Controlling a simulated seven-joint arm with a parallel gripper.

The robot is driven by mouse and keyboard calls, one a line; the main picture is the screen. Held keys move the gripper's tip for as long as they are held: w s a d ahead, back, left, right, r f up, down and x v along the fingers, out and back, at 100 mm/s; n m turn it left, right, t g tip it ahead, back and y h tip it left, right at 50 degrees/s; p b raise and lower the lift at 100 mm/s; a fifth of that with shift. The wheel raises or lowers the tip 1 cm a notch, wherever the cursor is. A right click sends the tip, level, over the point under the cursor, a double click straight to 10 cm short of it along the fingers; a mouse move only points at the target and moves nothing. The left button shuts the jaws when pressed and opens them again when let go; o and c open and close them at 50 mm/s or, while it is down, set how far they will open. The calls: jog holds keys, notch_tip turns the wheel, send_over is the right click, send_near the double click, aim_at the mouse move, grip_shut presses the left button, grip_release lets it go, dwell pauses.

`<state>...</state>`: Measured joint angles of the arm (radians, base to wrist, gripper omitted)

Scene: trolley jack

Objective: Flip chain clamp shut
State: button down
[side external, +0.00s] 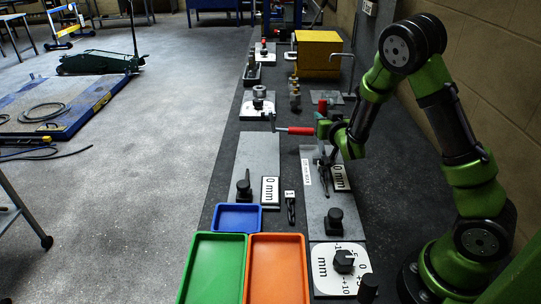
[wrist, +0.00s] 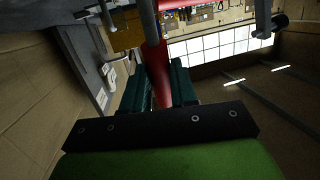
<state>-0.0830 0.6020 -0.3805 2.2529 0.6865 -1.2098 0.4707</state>
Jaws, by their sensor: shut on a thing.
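A red handle (side external: 300,131) with a grey metal end sticks out to the left of my gripper (side external: 323,127) in the side view. It lies nearly level above the bench plates. I take it for the lever of the chain clamp; the chain itself cannot be made out. In the wrist view the red handle (wrist: 158,72) runs between the dark green fingers of my gripper (wrist: 160,88), which are shut on it. A grey bar (wrist: 150,22) lines up with its far end. The clamp's base is hidden behind my gripper and wrist.
Grey plates (side external: 257,151) with black knobs lie on the dark bench below. A yellow box (side external: 318,54) and a thin bent post (side external: 350,70) stand behind. Blue (side external: 237,217), green (side external: 213,268) and orange (side external: 276,268) trays are in front. A green trolley jack (side external: 100,62) stands on the floor.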

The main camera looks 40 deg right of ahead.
jog(key=c, duration=0.9)
grip_release()
jog(key=v, duration=0.7)
jog(key=shift+s+a, duration=0.15)
jog(key=shift+s, duration=0.15)
